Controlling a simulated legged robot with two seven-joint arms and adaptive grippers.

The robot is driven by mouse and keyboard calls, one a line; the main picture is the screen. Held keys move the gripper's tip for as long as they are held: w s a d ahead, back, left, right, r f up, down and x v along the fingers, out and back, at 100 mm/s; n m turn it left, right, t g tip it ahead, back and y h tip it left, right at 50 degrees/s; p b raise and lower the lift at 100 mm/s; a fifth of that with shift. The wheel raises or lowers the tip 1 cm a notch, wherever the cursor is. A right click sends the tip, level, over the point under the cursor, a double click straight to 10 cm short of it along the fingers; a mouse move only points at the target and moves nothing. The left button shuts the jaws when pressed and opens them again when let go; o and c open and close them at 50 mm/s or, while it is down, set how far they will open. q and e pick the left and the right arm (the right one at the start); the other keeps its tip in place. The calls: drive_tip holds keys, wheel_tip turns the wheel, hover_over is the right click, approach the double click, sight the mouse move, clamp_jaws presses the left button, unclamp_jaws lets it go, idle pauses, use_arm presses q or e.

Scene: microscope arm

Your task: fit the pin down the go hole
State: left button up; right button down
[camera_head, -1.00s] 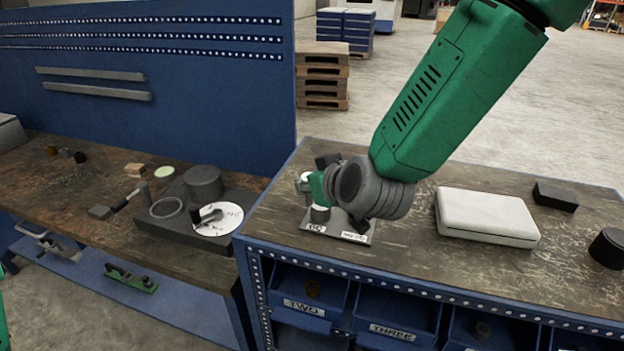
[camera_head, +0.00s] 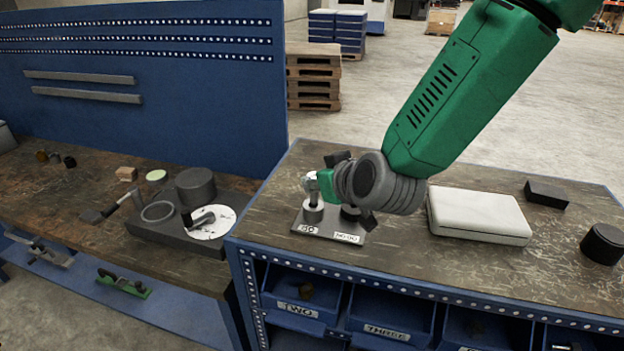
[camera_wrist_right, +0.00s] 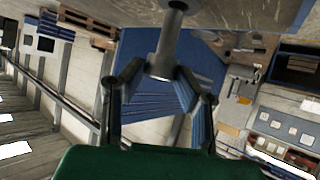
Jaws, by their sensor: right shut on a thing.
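The gauge block (camera_head: 328,231) is a dark plate on the right bench with two short round bosses. The go boss (camera_head: 313,214) stands behind the "GO" label, and the no-go boss (camera_head: 350,213) is partly behind my wrist. My right gripper (camera_head: 311,184) is above the go boss, shut on the pin (camera_wrist_right: 169,42). The pin is a grey metal rod between both fingers in the right wrist view. In the head view its pale end shows over the go boss. Whether its tip is in the hole, I cannot tell. My left gripper is not in view.
A white case (camera_head: 478,215), a black block (camera_head: 546,194) and a black cylinder (camera_head: 603,244) are on the right bench. The left bench holds a dark base (camera_head: 155,232) with a cylinder, ring and white dial. Blue bins (camera_head: 390,312) are below the bench front.

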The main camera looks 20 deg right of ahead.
drive_tip(key=shift+d+f+b, duration=0.25)
drive_tip(key=shift+f+b, duration=0.05)
drive_tip(key=shift+f, duration=0.1)
drive_tip(key=shift+a+r, duration=0.1)
drive_tip(key=shift+r+p, duration=0.15)
drive_tip(key=shift+p, duration=0.2)
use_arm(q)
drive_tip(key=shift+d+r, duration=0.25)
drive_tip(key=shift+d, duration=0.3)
use_arm(e)
drive_tip(key=shift+d, duration=0.55)
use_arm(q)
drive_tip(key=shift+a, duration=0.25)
use_arm(e)
drive_tip(key=shift+a+r, duration=0.1)
drive_tip(key=shift+a, duration=0.3)
drive_tip(key=shift+a, duration=0.3)
drive_tip(key=shift+a, duration=0.2)
